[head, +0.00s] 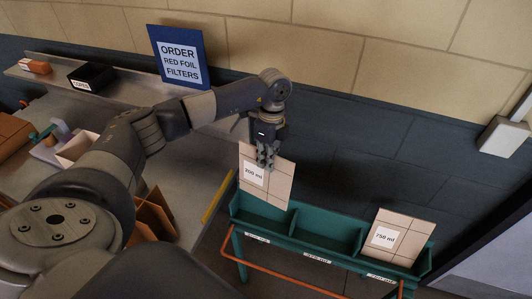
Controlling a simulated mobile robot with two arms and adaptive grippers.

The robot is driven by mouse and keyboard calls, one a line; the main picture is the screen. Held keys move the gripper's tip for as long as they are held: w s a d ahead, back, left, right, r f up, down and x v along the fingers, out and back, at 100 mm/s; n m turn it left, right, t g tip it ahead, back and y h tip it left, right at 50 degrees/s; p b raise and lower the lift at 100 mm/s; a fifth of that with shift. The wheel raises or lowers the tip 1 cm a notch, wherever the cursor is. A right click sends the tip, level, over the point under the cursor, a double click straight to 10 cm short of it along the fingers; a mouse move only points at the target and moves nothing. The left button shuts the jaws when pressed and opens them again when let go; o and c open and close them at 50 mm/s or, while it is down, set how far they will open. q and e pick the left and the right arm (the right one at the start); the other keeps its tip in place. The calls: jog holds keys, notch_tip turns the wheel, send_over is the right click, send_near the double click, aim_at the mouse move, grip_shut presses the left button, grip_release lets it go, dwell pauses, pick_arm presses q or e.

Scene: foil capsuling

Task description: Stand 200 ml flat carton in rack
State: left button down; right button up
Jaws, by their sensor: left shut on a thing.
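The 200 ml flat carton (278,184) is a pale pink-beige sheet with dark lines and a white "200 ml" label. My left gripper (265,160) is shut on its upper edge and holds it upright, slightly tilted. The carton's lower part is at the left compartment of the green rack (308,246); I cannot tell whether it touches the rack floor. A similar 750 ml carton (405,225) stands in the right compartment. The middle compartment looks empty. My right gripper is not in view.
A grey workbench (190,165) lies to the left, with a yellow strip (217,194) along its edge near the rack. An orange rail (285,277) runs along the rack's front. A shelf holds a black box (92,77).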

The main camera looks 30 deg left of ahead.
pick_arm(q)
jog(key=shift+w+a+r+n, duration=0.15)
jog(key=shift+a+n, duration=0.15)
jog(key=shift+n, duration=0.7)
jog(key=shift+f+b, duration=0.3)
jog(key=shift+f, duration=0.35)
notch_tip(320, 180, down, 15)
jog(key=b, duration=0.9)
jog(key=c, duration=1.7)
grip_release()
